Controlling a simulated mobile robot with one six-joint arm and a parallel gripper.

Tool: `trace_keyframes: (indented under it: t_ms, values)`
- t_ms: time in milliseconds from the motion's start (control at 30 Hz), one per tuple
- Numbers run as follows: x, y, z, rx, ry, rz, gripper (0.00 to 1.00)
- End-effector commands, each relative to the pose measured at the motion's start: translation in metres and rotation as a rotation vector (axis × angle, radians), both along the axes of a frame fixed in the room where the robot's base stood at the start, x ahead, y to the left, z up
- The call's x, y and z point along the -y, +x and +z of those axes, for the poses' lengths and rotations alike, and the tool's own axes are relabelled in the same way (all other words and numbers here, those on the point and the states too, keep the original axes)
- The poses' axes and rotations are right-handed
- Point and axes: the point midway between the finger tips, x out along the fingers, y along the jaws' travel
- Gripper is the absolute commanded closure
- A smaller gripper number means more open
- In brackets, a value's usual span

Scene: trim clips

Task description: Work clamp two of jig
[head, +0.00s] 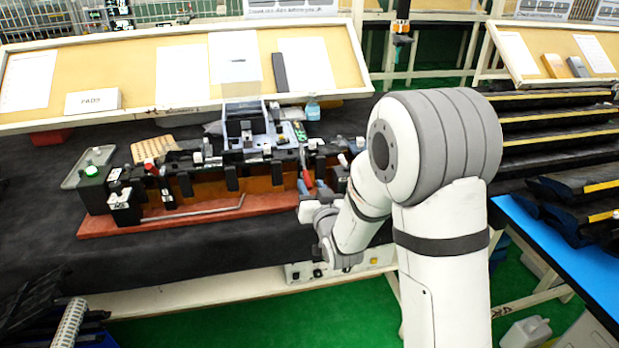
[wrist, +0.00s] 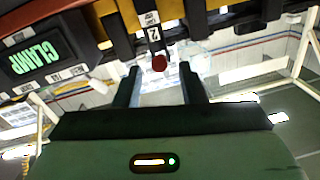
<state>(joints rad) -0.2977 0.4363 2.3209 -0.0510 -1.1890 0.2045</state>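The jig is a long dark fixture with orange panels on a red base (head: 165,222), seen in the head view. In the wrist view, the clamp marked 2 (wrist: 153,36) is a black arm with a dark red round knob (wrist: 158,63) at its end. My gripper (wrist: 159,70) is open, its two dark fingers either side of the knob in the picture. The knob appears just beyond the fingertips; I cannot tell the exact depth or any contact. In the head view my wrist is at the jig's right front, and the fingers cannot be made out.
A box with a green CLAMP display (wrist: 36,58) is at the wrist view's upper left. Red and blue handles (head: 307,177) lie close to my wrist. Dark cloth in front is clear.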

Motion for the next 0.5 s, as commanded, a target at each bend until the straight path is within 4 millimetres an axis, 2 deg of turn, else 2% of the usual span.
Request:
trace_keyframes:
  t_ms: [100,233,500]
  values:
    - [-0.007,0.020,0.001,-0.001,0.000,0.000,0.63]
    - [-0.013,0.036,0.001,-0.002,-0.002,-0.001,0.63]
    - [-0.018,0.049,0.000,-0.002,-0.002,-0.001,0.63]
